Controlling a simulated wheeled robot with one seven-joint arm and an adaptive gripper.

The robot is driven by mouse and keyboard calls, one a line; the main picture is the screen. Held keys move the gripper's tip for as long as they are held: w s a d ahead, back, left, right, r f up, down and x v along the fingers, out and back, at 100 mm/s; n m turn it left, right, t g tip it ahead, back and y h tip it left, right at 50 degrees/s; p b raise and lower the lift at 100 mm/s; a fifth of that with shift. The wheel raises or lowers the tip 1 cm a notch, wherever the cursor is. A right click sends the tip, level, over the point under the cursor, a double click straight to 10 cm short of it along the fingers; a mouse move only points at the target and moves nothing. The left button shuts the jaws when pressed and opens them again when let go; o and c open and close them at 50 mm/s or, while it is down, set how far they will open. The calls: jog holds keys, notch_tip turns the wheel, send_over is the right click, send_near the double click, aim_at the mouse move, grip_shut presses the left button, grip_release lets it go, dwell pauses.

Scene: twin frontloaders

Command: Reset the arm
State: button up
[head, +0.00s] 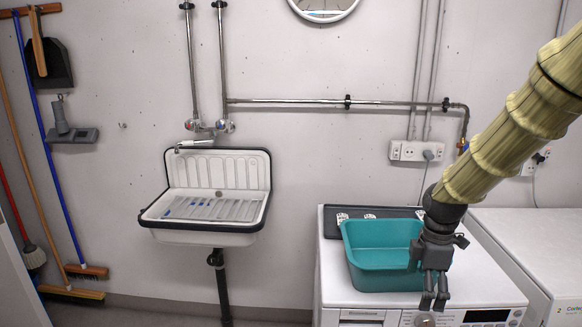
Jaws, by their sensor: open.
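My gripper (434,291) points down in the head view, with its fingers close in front of the right side of a teal basin (375,267). The fingertips show a small gap and nothing is seen between them. I cannot tell whether the gripper touches the basin. My arm comes in from the upper right in a yellowish sleeve. The basin stands on top of a white frontloader washer (335,292). The gripper covers part of the basin's right end and part of the washer's front edge.
A second white machine (525,235) stands at the right. A dark strip with white labels (342,217) lies behind the basin. A wall sink (215,208) hangs at centre left, with pipes above. The floor below the sink looks clear.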

jog(key=s+a+f+m, duration=0.2)
jog(key=s+f, duration=0.1)
jog(key=f, duration=0.6)
jog(key=s+a+f+m, duration=0.2)
jog(key=s+f+m, duration=0.15)
jog(key=f, duration=0.45)
jog(key=s+a+f+m, duration=0.15)
jog(key=s+f, duration=0.25)
jog(key=f, duration=0.5)
jog(key=s+a+f+m, duration=0.1)
jog(key=s+f+m, duration=0.3)
jog(key=s+f, duration=0.3)
jog(key=s+a+f+m, duration=0.1)
jog(key=s+f+m, duration=0.4)
jog(key=s, duration=1)
notch_tip(320, 180, down, 3)
jog(key=shift+s+a, duration=0.3)
